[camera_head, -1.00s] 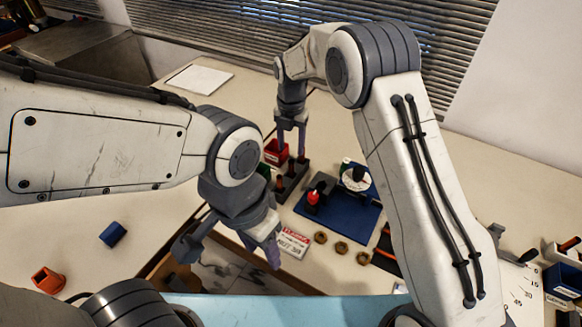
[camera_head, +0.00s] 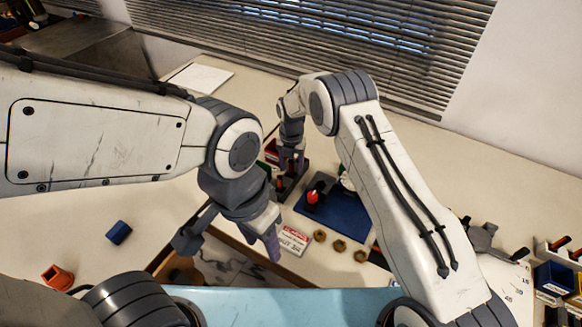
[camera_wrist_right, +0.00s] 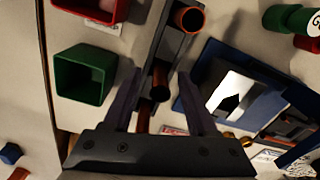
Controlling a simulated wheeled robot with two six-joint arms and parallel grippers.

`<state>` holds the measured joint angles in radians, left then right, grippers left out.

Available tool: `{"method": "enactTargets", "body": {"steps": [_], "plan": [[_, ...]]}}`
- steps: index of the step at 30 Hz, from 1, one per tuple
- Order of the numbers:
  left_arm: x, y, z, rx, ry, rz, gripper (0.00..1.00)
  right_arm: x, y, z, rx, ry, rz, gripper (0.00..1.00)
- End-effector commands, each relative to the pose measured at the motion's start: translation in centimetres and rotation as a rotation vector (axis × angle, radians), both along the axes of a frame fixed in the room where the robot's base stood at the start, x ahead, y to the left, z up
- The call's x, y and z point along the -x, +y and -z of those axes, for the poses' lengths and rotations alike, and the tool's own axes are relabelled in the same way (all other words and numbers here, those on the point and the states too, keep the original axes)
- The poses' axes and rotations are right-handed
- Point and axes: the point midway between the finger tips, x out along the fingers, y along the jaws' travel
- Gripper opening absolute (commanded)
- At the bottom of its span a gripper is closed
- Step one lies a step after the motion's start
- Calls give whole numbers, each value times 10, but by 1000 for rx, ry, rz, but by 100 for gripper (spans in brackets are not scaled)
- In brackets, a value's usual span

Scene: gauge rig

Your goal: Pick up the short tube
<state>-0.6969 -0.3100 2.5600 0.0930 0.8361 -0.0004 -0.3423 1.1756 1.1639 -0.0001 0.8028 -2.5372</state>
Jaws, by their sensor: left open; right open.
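A dark rack (camera_head: 288,190) holds several upright copper tubes; it also shows in the right wrist view (camera_wrist_right: 172,45). There one tube (camera_wrist_right: 160,80) stands between the fingers of my right gripper (camera_wrist_right: 157,82), which is open and points down over the rack. Another tube (camera_wrist_right: 188,18) stands farther up the rack, and a third (camera_wrist_right: 143,118) shows low, near the gripper body. I cannot tell for sure which tube is the short one. In the head view my right gripper (camera_head: 290,163) is at the rack. My left gripper (camera_head: 271,245) is open and empty, nearer and lower in the picture.
A green bin (camera_wrist_right: 85,75) and a red bin (camera_wrist_right: 95,8) stand left of the rack. A blue base (camera_head: 340,216) with a fixture stands to its right. Brass nuts (camera_head: 339,246) and a red-and-white sign (camera_head: 293,241) lie in front. A blue block (camera_head: 118,232) lies left.

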Motion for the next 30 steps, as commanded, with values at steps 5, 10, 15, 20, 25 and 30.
{"method": "enactTargets", "body": {"steps": [5, 10, 15, 20, 25, 30], "plan": [[0, 0, -1, 0, 0, 0, 50, 0, 0, 5, 0, -1, 0, 58], [0, 0, -1, 0, 0, 0, 50, 0, 0, 4, 0, -1, 0, 35], [0, 0, -1, 0, 0, 0, 50, 0, 0, 4, -1, -1, 0, 0], [0, 0, -1, 0, 0, 0, 50, 0, 0, 4, -1, -1, 0, 0], [0, 0, 1, 0, 0, 0, 50, -1, 0, 1, -1, -2, 0, 0], [0, 0, 7, 0, 0, 0, 50, -1, 0, -13, -2, -5, 0, 0]]}}
